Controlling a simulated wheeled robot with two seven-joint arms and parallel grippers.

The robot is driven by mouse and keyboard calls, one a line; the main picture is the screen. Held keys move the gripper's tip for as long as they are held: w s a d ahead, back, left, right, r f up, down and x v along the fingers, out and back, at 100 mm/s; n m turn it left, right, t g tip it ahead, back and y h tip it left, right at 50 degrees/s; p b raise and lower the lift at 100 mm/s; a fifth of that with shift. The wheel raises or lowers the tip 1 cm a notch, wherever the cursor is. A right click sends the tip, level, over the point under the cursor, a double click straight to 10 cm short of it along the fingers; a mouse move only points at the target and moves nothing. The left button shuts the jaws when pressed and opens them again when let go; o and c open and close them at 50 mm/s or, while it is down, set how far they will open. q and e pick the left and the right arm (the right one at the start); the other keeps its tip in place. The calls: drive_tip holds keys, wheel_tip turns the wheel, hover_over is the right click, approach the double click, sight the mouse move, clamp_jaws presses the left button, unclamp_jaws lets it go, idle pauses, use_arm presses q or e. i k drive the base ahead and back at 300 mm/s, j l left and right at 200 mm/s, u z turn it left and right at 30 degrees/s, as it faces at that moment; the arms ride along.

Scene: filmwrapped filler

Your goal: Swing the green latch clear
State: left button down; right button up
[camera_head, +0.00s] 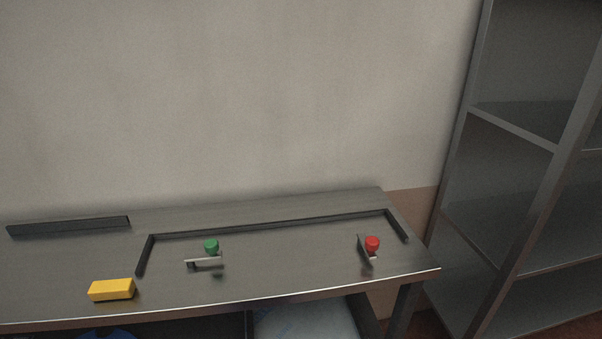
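The green latch has a round green knob (211,246) and a light grey flat bar (205,261) that lies roughly left to right below the knob. It sits on the dark table top (290,272), inside the left part of a low dark frame (270,228). A second latch with a red knob (372,243) stands at the right part of the frame; its dark bar (364,251) points away toward the back. Neither of my grippers shows in the head view.
A yellow block (111,289) lies near the table's front edge at left. A dark strip (70,227) lies at the back left. A metal shelf (512,131) stands to the right, and a plain wall (220,90) rises behind. The table between the two latches is clear.

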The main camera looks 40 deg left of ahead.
sight(212, 246)
drive_tip(key=u, duration=2.15)
drive_tip(key=i+l+u, duration=0.15)
drive_tip(key=l, duration=0.15)
drive_tip(key=i+l+u, duration=0.1)
drive_tip(key=l, duration=0.2)
drive_tip(key=i, duration=0.05)
